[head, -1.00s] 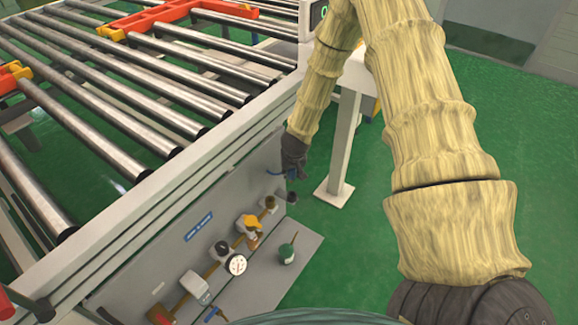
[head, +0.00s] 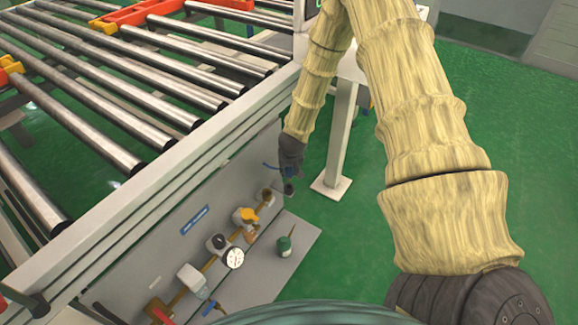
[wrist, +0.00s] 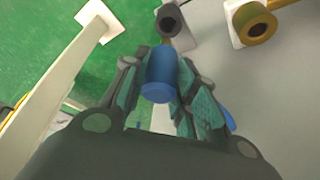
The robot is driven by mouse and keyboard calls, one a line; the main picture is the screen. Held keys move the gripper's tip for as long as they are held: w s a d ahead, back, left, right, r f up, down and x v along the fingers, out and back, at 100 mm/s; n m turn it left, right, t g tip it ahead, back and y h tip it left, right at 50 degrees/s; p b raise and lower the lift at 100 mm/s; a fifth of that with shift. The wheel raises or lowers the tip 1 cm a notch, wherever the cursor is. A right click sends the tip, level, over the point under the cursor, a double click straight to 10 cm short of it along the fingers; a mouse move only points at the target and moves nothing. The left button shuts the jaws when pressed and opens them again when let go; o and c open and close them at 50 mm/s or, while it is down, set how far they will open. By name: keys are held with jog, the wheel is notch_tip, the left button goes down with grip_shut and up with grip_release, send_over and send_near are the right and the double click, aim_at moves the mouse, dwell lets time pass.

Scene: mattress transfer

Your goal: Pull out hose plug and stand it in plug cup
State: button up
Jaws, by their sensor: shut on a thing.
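My gripper (wrist: 160,90) is shut on a blue cylindrical plug (wrist: 160,72). In the head view my gripper (head: 289,170) hangs at the far right end of the grey panel, where the plug is small and mostly hidden by the fingers. A dark round cup-like holder (wrist: 168,22) on a white mount lies just beyond the plug in the wrist view; it shows as a dark fitting (head: 289,189) under my gripper in the head view. Whether plug and holder touch cannot be told. A brass-coloured ring fitting (wrist: 255,25) is to its right, empty.
The grey panel carries a brass pipe line with a yellow-capped valve (head: 245,216), a round gauge (head: 233,257) and a white box (head: 190,279). A green bottle (head: 285,245) stands on the ledge. A white post (head: 338,140) is close right of my gripper. The roller conveyor (head: 120,85) is left.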

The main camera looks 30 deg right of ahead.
aim_at(289, 177)
jog(key=shift+f+b, duration=0.55)
jog(key=shift+f, duration=0.8)
jog(key=shift+p, duration=0.75)
dwell(0.9)
jog(key=shift+f+b, duration=0.85)
jog(key=shift+f, duration=0.95)
dwell(0.5)
jog(key=o, duration=1.1)
jog(key=shift+o, duration=0.2)
jog(key=v, duration=1.2)
jog(key=shift+a, duration=0.1)
